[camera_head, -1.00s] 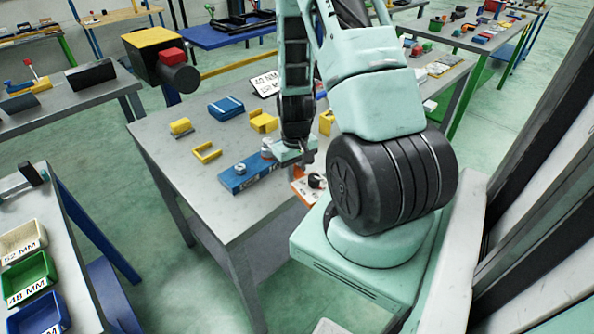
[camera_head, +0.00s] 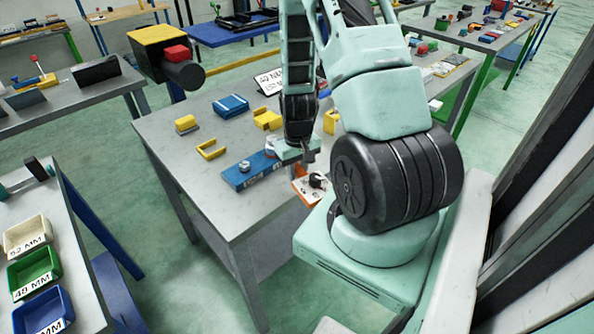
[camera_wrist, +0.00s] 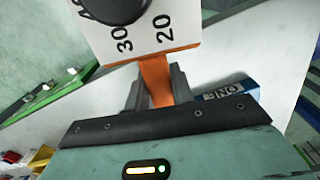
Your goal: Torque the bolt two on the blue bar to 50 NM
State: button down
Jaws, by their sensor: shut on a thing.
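The blue bar (camera_head: 256,176) lies on the grey table in the head view, with a grey bolt (camera_head: 244,166) on its near end. Its far end is partly hidden by my arm. In the wrist view, part of the blue bar (camera_wrist: 238,91) shows with the label "ONE". My gripper (camera_head: 308,160) is beside the bar's far end. It is shut on the orange part (camera_wrist: 157,82) of a dial unit with a white face (camera_wrist: 175,28), a black knob and numbers including 20 and 30. The unit's orange and white body (camera_head: 309,190) also shows in the head view. I cannot make out bolt two.
Labelled trays, including a green one (camera_head: 35,271), stand on a side table at left. Green floor lies between the tables.

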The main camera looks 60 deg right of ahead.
jog(key=shift+d, duration=0.2)
jog(key=shift+r, duration=0.15)
jog(key=shift+s+r+p, duration=0.1)
jog(key=shift+r+p, duration=2.35)
jog(key=shift+r, duration=0.45)
